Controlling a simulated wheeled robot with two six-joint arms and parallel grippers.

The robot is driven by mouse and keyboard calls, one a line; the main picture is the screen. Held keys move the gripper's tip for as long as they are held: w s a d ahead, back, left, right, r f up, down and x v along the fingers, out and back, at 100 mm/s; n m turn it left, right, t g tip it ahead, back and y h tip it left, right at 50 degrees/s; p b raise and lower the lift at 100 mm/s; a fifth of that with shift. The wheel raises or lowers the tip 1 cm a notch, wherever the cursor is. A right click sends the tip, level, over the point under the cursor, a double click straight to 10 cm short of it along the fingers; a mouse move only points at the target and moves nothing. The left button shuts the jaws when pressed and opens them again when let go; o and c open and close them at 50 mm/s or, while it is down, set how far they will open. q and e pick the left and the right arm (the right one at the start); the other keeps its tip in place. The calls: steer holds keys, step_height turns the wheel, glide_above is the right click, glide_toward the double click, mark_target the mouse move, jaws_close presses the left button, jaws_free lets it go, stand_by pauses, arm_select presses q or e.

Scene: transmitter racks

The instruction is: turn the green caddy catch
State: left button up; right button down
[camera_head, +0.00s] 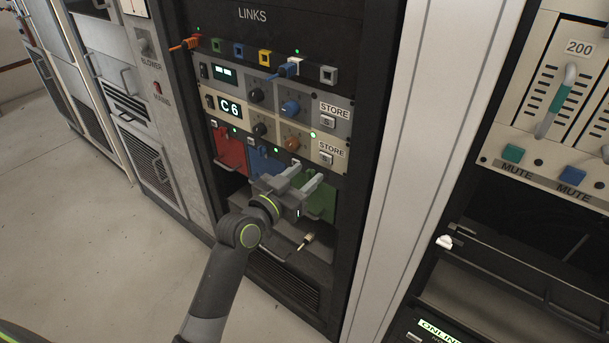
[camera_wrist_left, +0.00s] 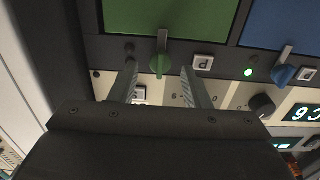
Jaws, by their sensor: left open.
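The green caddy (camera_head: 322,203) sits in the rack at the right end of a row beside the blue caddy (camera_head: 266,165) and red caddy (camera_head: 229,148). In the left wrist view the green caddy (camera_wrist_left: 168,18) fills the top. The green catch (camera_wrist_left: 161,62) shows there with its grey lever pointing up the picture, over the caddy's edge. My left gripper (camera_head: 307,179) is open in front of the rack. In the left wrist view its fingertips (camera_wrist_left: 159,76) stand on either side of the catch; contact is unclear. The head view hides the catch. My right gripper is out of view.
The blue catch (camera_wrist_left: 283,73) is near the green one, with a lit green lamp (camera_wrist_left: 248,72) between them. The C6 panel (camera_head: 270,128) with knobs lies above the caddies. A brass plug (camera_head: 306,240) is below. A second rack (camera_head: 560,110) stands at right.

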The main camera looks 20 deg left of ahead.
arm_select(q)
steer(key=shift+w+d, duration=0.1)
steer(key=shift+w, duration=0.2)
jaws_close()
